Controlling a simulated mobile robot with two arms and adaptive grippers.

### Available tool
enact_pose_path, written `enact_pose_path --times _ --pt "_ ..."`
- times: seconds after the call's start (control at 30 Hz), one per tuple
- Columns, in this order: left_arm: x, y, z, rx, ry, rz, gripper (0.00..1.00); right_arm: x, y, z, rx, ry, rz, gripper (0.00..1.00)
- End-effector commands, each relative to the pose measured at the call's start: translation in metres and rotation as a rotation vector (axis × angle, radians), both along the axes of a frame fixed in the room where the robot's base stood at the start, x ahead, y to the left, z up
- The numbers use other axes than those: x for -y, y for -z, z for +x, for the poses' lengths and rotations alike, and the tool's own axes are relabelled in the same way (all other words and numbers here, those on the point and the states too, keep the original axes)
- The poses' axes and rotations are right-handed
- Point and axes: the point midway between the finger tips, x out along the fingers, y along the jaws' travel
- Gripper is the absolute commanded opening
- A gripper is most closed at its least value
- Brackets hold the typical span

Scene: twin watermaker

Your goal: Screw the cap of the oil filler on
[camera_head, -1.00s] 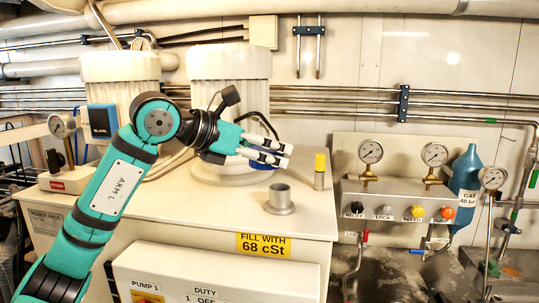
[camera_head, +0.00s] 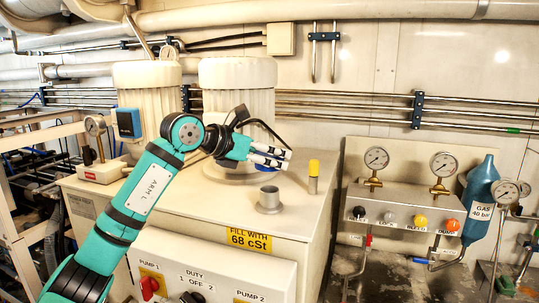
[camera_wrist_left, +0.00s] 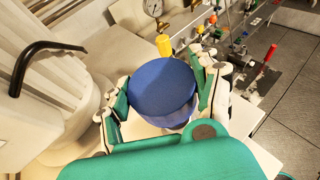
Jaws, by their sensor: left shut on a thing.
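The oil filler is a short grey open neck (camera_head: 269,200) with a flange, on the white tank top (camera_head: 225,207) above the "FILL WITH 68 cSt" label. My left gripper (camera_head: 284,157) is above and behind the neck in the head view, apart from it in the picture. In the left wrist view its fingers (camera_wrist_left: 162,100) stand on both sides of a round blue cap (camera_wrist_left: 162,88) and are shut on it. In the head view the fingers hide most of the cap. My right gripper is in neither view.
A yellow-topped post (camera_head: 313,177) stands right of the neck. A white ribbed motor (camera_head: 237,88) rises behind the gripper. The gauge panel (camera_head: 405,205) and blue gas bottle (camera_head: 478,195) are at the right. A pump control box (camera_head: 215,275) is below the label.

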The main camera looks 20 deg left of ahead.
Motion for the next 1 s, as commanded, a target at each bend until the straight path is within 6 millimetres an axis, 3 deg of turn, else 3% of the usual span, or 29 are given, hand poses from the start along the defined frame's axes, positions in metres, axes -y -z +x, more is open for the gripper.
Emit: enact_pose_path --times 0.33,0.8,1.0 --pt "0.0 0.02 0.0 0.0 0.0 0.0 0.26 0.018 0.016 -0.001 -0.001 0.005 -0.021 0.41" --pt "0.001 0.052 0.0 0.0 0.002 -0.001 0.26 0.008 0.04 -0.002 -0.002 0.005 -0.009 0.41" --pt "0.001 0.057 0.0 0.001 0.001 -0.001 0.26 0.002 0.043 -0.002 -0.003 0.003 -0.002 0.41"
